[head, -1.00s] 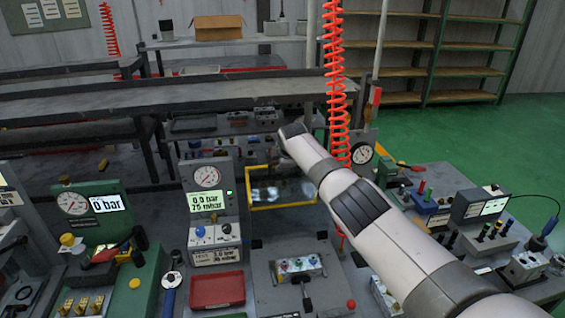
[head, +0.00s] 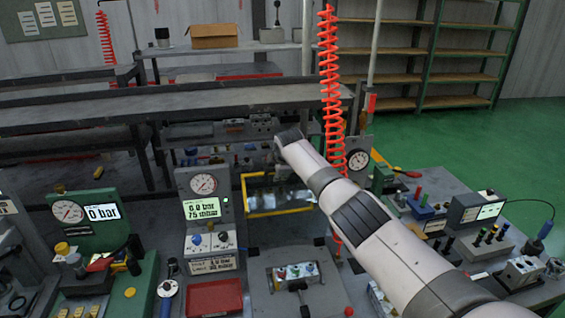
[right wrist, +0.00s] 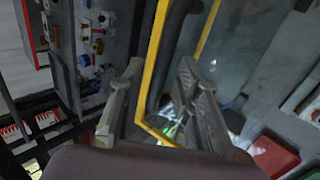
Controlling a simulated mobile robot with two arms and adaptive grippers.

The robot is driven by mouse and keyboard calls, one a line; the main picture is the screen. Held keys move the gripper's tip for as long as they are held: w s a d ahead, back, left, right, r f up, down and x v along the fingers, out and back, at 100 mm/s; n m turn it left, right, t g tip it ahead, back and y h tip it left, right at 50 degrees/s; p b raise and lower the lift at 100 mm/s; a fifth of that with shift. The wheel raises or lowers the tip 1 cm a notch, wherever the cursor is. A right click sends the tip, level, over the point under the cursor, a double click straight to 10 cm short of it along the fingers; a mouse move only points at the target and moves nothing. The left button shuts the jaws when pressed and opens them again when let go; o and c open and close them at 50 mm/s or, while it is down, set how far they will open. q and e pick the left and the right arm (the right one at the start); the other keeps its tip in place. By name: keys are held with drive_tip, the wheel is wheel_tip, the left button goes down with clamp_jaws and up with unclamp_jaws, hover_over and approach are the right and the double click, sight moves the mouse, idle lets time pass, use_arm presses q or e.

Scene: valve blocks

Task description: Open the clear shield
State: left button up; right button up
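The clear shield (head: 268,197) is a see-through panel in a yellow frame. It stands behind the central work block, right of the gauge stand, and its right part is hidden by my right arm. In the right wrist view its yellow frame (right wrist: 154,50) runs between the two fingers of my right gripper (right wrist: 160,70). The fingers are apart, one on each side of the bar, and I see no clear contact. In the head view my right wrist is above the shield's top edge and the fingers are hard to make out. My left gripper is not in view.
A gauge stand (head: 204,212) with a lit display and a red tray (head: 214,296) are left of the central block (head: 296,278). A red coiled hose (head: 333,90) hangs beside my right arm. Connector boxes (head: 487,247) crowd the bench's right side.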

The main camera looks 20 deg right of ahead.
drive_tip(key=v, duration=1.1)
drive_tip(key=shift+s, duration=0.2)
drive_tip(key=shift+r, duration=0.15)
